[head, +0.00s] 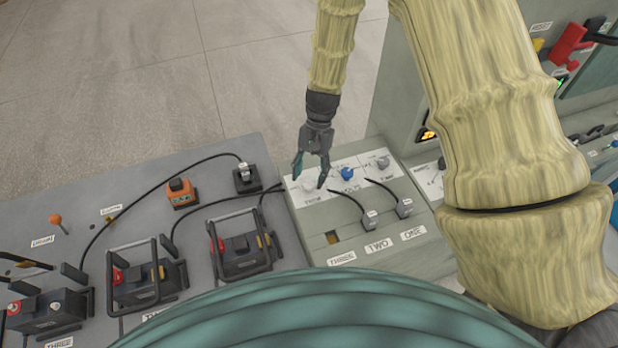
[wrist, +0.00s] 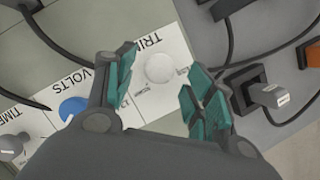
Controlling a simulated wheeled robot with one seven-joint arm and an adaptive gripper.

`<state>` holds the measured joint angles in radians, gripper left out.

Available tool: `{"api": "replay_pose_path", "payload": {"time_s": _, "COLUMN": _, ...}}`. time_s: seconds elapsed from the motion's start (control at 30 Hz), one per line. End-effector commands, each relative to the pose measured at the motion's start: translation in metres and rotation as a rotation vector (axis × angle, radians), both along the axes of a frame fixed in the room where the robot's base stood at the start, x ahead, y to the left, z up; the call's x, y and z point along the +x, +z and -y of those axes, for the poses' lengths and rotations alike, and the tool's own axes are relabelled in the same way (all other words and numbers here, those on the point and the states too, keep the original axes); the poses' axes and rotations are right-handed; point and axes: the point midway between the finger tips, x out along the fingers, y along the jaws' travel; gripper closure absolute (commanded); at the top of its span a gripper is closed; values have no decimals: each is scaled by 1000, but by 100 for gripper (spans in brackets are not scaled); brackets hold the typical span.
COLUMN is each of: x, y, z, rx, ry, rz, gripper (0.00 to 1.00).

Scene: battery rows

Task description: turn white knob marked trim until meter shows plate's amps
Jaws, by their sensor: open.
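The white knob marked TRIM (wrist: 160,69) sits on a white label strip of the panel, and it also shows in the head view (head: 308,182). My gripper (wrist: 160,88) is open, its teal-padded fingers on either side of the knob in the wrist view, with no visible contact. In the head view my gripper (head: 310,172) points down over the knob and partly covers it. I cannot tell how high the fingertips are. The meter and the plate with the amps are not clearly identifiable in either view.
A blue VOLTS knob (head: 347,173) and a grey TIME knob (head: 382,162) stand right of the trim knob. Two grey plugs (head: 370,219) with cables sit on the panel front. Caged batteries (head: 240,245) and an orange device (head: 179,192) stand on the grey bench at left.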

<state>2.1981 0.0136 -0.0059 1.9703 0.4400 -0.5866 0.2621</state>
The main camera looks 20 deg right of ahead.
Motion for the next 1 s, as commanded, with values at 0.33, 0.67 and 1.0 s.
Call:
{"api": "replay_pose_path", "payload": {"time_s": 0.33, "x": 20, "y": 60, "z": 16, "rx": 0, "ry": -1, "rz": 3, "gripper": 46}}
{"api": "replay_pose_path", "payload": {"time_s": 0.67, "x": 29, "y": 89, "z": 24, "rx": -1, "ry": -1, "rz": 1, "gripper": 46}}
{"api": "replay_pose_path", "payload": {"time_s": 1.0, "x": 29, "y": 91, "z": 24, "rx": 0, "ry": -1, "rz": 0, "gripper": 46}}
